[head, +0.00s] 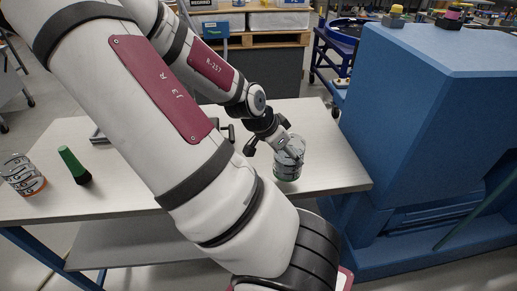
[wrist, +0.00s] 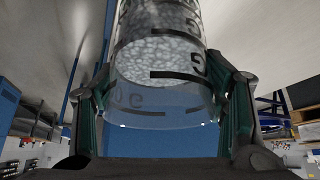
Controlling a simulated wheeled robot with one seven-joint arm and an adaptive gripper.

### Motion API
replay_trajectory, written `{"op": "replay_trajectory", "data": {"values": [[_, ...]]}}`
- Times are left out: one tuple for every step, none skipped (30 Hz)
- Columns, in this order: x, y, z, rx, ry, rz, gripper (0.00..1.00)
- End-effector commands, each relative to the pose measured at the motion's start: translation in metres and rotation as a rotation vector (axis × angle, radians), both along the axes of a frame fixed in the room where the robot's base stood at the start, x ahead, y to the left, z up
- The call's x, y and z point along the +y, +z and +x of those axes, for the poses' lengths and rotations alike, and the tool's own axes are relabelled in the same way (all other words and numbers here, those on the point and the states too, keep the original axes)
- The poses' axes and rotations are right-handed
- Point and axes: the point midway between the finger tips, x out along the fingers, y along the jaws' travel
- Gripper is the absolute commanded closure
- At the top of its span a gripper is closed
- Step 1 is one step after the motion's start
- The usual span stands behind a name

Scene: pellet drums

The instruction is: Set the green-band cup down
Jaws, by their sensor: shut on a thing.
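The green-band cup (head: 289,169) is a clear cup with dark markings, a green band low down and pale pellets inside. It is at the right end of the table (head: 318,121), near the front edge. My gripper (head: 286,150) is shut on its upper part. In the wrist view, my gripper's fingers (wrist: 166,112) press on both sides of the clear cup (wrist: 160,98), near its rim; the green band is out of that frame. The cup looks close to upright. I cannot tell whether its base touches the table.
A big blue machine (head: 425,130) stands right of the table. My arm hides much of the table's middle. A blue cart (head: 333,52) stands behind.

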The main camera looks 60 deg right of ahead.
Motion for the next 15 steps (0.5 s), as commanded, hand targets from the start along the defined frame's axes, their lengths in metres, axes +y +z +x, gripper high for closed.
{"op": "replay_trajectory", "data": {"values": [[-0.006, 0.0, 0.011, 0.004, 0.004, -0.002, 0.77], [-0.009, -0.001, 0.017, 0.004, 0.005, -0.003, 0.77], [-0.014, -0.001, 0.026, 0.003, 0.004, -0.003, 0.77], [-0.017, -0.002, 0.032, 0.004, 0.003, -0.004, 0.77], [-0.019, -0.003, 0.039, 0.004, 0.003, -0.002, 0.77], [-0.023, -0.003, 0.047, 0.004, 0.004, -0.002, 0.77], [-0.027, -0.004, 0.054, 0.003, 0.003, -0.004, 0.77], [-0.029, -0.005, 0.059, 0.003, 0.002, -0.003, 0.77], [-0.032, -0.005, 0.066, 0.003, 0.003, -0.002, 0.77], [-0.034, -0.006, 0.071, 0.003, 0.003, -0.002, 0.77], [-0.036, -0.006, 0.075, 0.002, 0.002, -0.002, 0.77], [-0.038, -0.007, 0.08, 0.001, 0.001, -0.002, 0.77], [-0.039, -0.007, 0.082, 0.001, 0.001, -0.001, 0.77], [-0.039, -0.008, 0.085, 0.002, 0.0, 0.0, 0.77], [-0.04, -0.008, 0.087, 0.001, 0.001, -0.001, 0.77]]}}
